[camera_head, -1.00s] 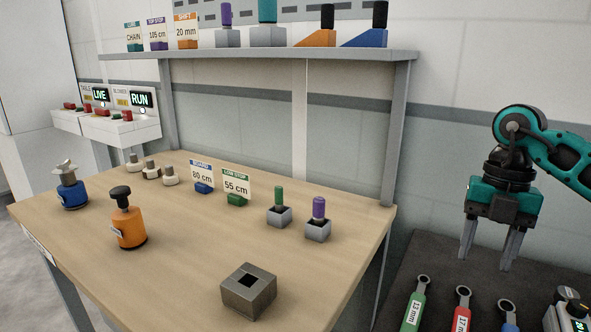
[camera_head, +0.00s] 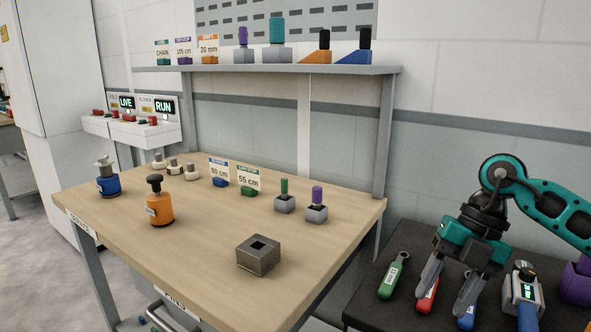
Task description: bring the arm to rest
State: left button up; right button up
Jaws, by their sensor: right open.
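My right arm comes in from the right, teal and black. Its gripper (camera_head: 446,290) points down over the dark tool surface, with its two grey fingers apart and nothing seen between them. The fingertips are close to the red-handled wrench (camera_head: 428,296) and the blue-handled wrench (camera_head: 467,312), partly covering them; I cannot tell whether they touch. My left arm and gripper are not in view.
The green wrench (camera_head: 394,276) and a device with a display (camera_head: 522,290) flank the gripper. The wooden table (camera_head: 215,238) to the left holds an orange canister (camera_head: 159,204), a blue canister (camera_head: 108,180) and a metal block (camera_head: 258,256). A shelf (camera_head: 290,70) stands behind.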

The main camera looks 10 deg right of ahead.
jog(key=a+r+m+t+y+p, duration=0.25)
jog(key=a+m+t+y, duration=0.45)
jog(key=a+y, duration=1.15)
jog(key=s+d+f+m+t+h+p, duration=0.1)
jog(key=s+d+f+m+t+h, duration=0.15)
jog(key=f+m+t+h, duration=0.45)
jog(key=s+d+f+m+t+h+p, duration=0.2)
jog(key=d+f+m+h, duration=0.2)
jog(key=f+m+h, duration=0.75)
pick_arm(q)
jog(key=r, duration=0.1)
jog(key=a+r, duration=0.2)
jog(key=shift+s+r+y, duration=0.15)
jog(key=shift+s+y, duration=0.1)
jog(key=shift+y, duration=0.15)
pick_arm(e)
jog(key=s+d+f+m+g+h, duration=0.2)
jog(key=s+f+g, duration=0.1)
jog(key=s+f, duration=0.4)
jog(key=shift+s+g, duration=0.2)
jog(key=shift+g, duration=0.1)
